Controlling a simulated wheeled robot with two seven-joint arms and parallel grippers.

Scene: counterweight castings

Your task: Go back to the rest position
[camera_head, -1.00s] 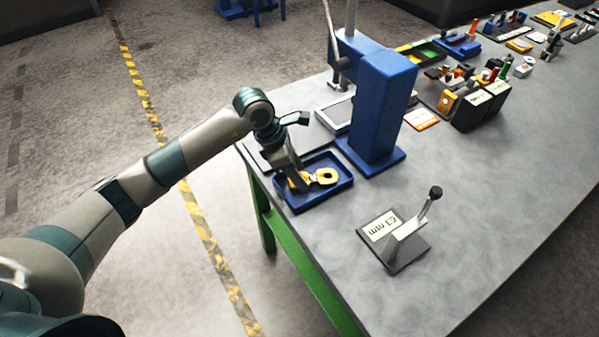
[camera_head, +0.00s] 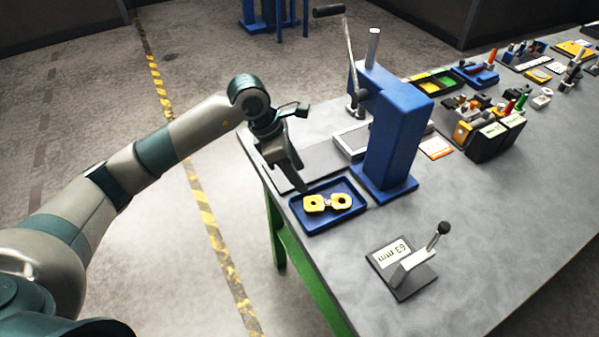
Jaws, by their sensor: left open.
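My left gripper (camera_head: 299,180) is open and empty, above the back left edge of the blue tray (camera_head: 305,228). Its fingers point down and to the right. Two yellow castings with dark holes, a left one (camera_head: 313,204) and a right one (camera_head: 341,201), lie side by side in the tray, with a small reddish part between them. The gripper is apart from both castings. My right gripper is not in view.
A blue press (camera_head: 395,135) with a lever stands right of the tray. A gauge stand (camera_head: 402,270) marked "63 mm" is in front. Black boxes (camera_head: 488,135) and bins stand further back. The table's front right is clear, and open floor lies left.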

